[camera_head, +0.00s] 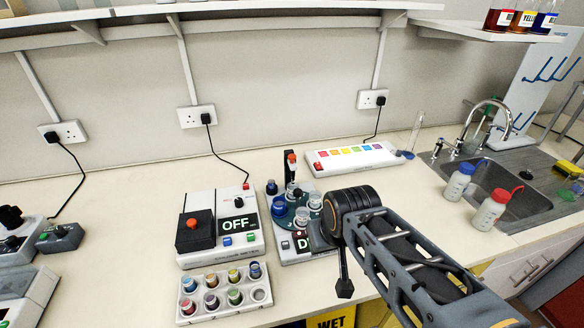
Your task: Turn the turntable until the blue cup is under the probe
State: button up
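The turntable (314,199) is a greenish disc on a white device in the middle of the bench, carrying several small cups. The blue cup (279,206) is on the disc's left side. The probe (291,162) is a dark upright post with a red part at the back of the device; its tip is hard to make out among the cups. I cannot tell which cup is under it. My gripper (324,238) is at the device's front right and covers part of the disc and of the dark display. Its fingertips are hidden or unclear.
Left of the turntable is a white box (222,254) with an "OFF" display and a red button. In front of it is a rack (215,306) of coloured vials. A strip of coloured squares (352,158) lies behind. Two bottles (490,210) stand by the sink at right.

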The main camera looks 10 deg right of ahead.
aim_at(287, 221)
jog(key=z, duration=0.25)
jog(key=k, duration=0.95)
jog(key=u, duration=0.8)
jog(key=i, duration=0.9)
jog(key=z, duration=0.05)
